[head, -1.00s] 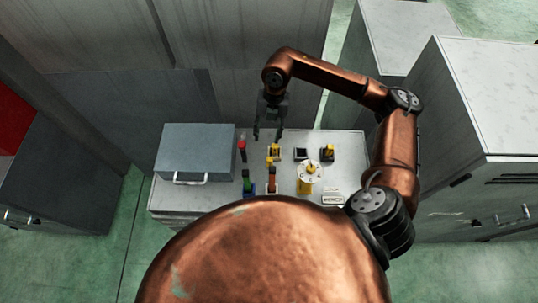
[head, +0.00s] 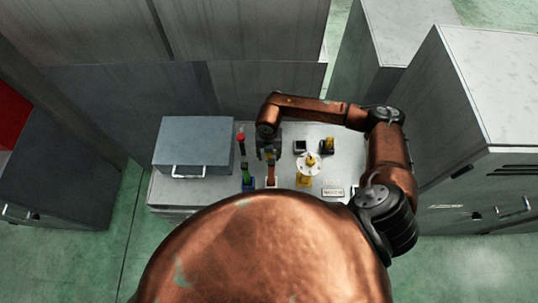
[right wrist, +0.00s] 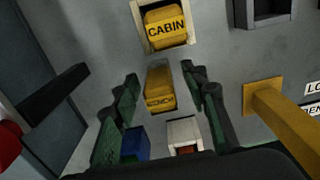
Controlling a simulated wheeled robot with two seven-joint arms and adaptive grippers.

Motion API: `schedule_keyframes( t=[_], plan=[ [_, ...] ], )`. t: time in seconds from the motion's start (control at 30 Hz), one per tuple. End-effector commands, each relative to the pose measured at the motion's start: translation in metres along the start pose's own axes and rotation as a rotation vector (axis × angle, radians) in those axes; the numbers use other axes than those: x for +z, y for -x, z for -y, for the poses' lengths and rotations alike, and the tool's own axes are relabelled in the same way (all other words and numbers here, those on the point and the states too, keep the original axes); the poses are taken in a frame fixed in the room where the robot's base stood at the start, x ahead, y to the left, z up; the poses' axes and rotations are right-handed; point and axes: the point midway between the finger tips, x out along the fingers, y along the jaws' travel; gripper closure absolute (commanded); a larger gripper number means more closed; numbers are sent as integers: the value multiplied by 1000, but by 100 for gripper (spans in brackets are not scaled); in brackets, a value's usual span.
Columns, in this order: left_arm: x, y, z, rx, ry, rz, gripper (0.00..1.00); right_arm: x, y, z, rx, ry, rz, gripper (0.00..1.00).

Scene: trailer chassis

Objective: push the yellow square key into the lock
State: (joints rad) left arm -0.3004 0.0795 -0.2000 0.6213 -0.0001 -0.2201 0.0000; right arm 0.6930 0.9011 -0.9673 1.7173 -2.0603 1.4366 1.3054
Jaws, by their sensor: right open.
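A yellow block lettered BENCH (right wrist: 160,88) shows in the right wrist view between the two fingers of my right gripper (right wrist: 162,90). The fingers are apart, with gaps on both sides of it. A yellow block lettered CABIN (right wrist: 166,28) sits in a pale square frame (right wrist: 137,14) just beyond. I cannot tell from its shape which is the square key. In the head view, my right gripper (head: 269,153) is low over the grey bench top and hides much of this spot. My left gripper is not in view.
A blue block (right wrist: 136,143) and a pale square piece (right wrist: 184,132) stand near the fingers. A yellow post with a white disc (head: 307,164) is to the right, a red-topped post (head: 241,138) to the left. A grey box (head: 195,144) fills the bench's left side.

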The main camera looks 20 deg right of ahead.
Motion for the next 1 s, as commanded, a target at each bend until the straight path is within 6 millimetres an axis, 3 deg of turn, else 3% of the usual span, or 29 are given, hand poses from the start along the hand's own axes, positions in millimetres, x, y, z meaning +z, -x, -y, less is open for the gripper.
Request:
schedule_keyframes(
  t=[0.2, 0.8, 1.0],
  plan=[
    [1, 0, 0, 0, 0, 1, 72, 0, -1, 0, 0, 0, 0, 59],
    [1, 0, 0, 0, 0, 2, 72, 0, -1, 0, 0, -1, 0, 100],
    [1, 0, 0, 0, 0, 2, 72, 0, -1, 0, 0, -1, 1, 100]
  ],
)
